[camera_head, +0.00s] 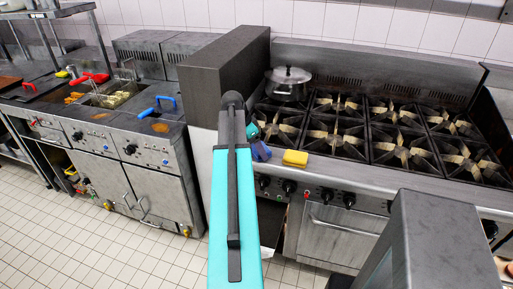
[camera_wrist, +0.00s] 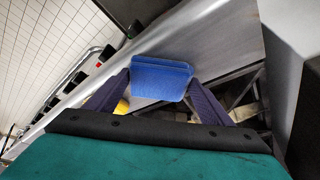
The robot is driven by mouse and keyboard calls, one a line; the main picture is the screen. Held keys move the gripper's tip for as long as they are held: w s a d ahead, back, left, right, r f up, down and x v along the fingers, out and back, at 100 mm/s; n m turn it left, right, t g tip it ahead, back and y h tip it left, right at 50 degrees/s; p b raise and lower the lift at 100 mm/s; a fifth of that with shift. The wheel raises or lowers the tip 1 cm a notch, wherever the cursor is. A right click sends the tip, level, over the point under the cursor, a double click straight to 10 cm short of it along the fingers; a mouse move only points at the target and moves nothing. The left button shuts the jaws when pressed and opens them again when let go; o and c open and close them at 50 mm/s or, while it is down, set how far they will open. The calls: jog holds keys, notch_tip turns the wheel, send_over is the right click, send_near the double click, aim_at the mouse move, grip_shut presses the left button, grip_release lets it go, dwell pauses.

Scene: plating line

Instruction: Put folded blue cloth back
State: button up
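In the wrist view the folded blue cloth (camera_wrist: 161,78) spans the gap between the two dark purple fingers of my gripper (camera_wrist: 160,84). Its side edges meet both fingertips, so my gripper looks shut on it. In the head view my gripper (camera_head: 261,147) is at the left front of the stove, beside the yellow cloth (camera_head: 295,158). The blue cloth is hard to tell from the fingers there. My teal arm link hides part of that area.
The stove (camera_head: 335,167) has several burners and a lidded pot (camera_head: 288,83) at its back left. A tall dark panel (camera_head: 215,78) stands left of it. Fryers with blue-handled (camera_head: 166,101) and red-handled (camera_head: 88,78) baskets are farther left. The tiled floor (camera_head: 90,235) is clear.

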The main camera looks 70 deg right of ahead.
jog(key=o, duration=0.3)
jog(key=shift+o, duration=0.2)
jog(key=shift+r, duration=0.2)
jog(key=b+v, duration=0.2)
jog(key=v, duration=1)
dwell(0.7)
